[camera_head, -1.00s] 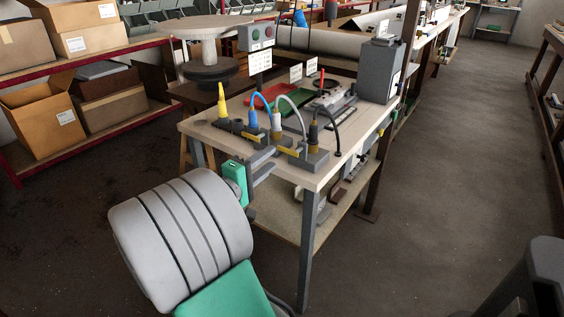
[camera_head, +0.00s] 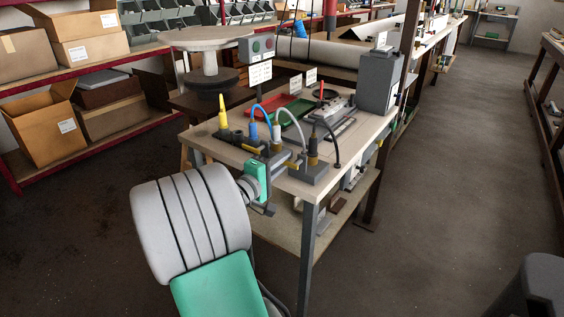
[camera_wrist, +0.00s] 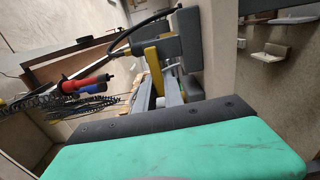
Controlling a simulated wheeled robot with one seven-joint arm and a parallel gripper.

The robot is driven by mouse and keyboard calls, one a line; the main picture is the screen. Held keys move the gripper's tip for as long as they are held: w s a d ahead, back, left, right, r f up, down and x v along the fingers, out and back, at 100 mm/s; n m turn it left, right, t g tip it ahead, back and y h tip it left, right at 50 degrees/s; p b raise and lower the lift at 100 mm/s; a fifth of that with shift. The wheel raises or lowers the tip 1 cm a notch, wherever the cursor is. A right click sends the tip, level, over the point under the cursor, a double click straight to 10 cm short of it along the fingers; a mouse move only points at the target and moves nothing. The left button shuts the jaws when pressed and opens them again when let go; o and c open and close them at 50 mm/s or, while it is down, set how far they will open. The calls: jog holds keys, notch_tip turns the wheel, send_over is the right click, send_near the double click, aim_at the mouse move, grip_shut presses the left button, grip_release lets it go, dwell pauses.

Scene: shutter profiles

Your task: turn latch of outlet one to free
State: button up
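Hose outlets stand along the near edge of the bench top (camera_head: 225,150): a yellow cone plug (camera_head: 223,120), a blue-hose plug (camera_head: 253,131), a white-hose plug (camera_head: 277,134) and a black-hose plug (camera_head: 313,150). Yellow latches show at the bases of some. I cannot read which outlet is one. My gripper (camera_head: 268,205) is at the bench's front edge, below the outlets. In the wrist view its two grey fingers (camera_wrist: 158,92) stand apart with nothing clearly held between them. Beyond them are a yellow latch piece (camera_wrist: 151,54) and a grey block (camera_wrist: 190,40) with a black hose.
A button box on a post (camera_head: 257,46), red and green trays (camera_head: 293,110) and a grey cabinet (camera_head: 380,78) are on the bench. Cardboard boxes (camera_head: 110,120) fill the shelf at left. A red and blue object (camera_wrist: 85,84) shows beside coiled cables.

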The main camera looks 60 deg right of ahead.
aim_at(295, 164)
grip_shut()
jog(key=shift+m+b, duration=0.3)
jog(key=shift+m, duration=0.1)
jog(key=m+b, duration=0.1)
jog(key=r+m+b, duration=0.1)
jog(key=m, duration=0.1)
jog(key=shift+s+m, duration=0.15)
jog(key=shift+m, duration=0.15)
jog(key=m+b, duration=0.3)
jog(key=r+m+b, duration=0.1)
jog(key=shift+s+a+r+b, duration=0.1)
jog(key=shift+s+b, duration=0.2)
jog(key=shift+s, duration=0.1)
jog(key=m+b, duration=0.1)
jog(key=s+m+b, duration=0.1)
jog(key=m+b, duration=0.3)
jog(key=shift+s+a+r, duration=0.1)
jog(key=shift+s+r, duration=0.05)
jog(key=shift+r, duration=0.2)
jog(key=m+b, duration=0.1)
jog(key=b, duration=0.1)
jog(key=s+m+b, duration=0.1)
jog(key=m+b, duration=0.2)
jog(key=b, duration=0.1)
jog(key=shift+s+a+r+m, duration=0.1)
jog(key=shift+s+r+m, duration=0.2)
jog(key=shift+r, duration=0.1)
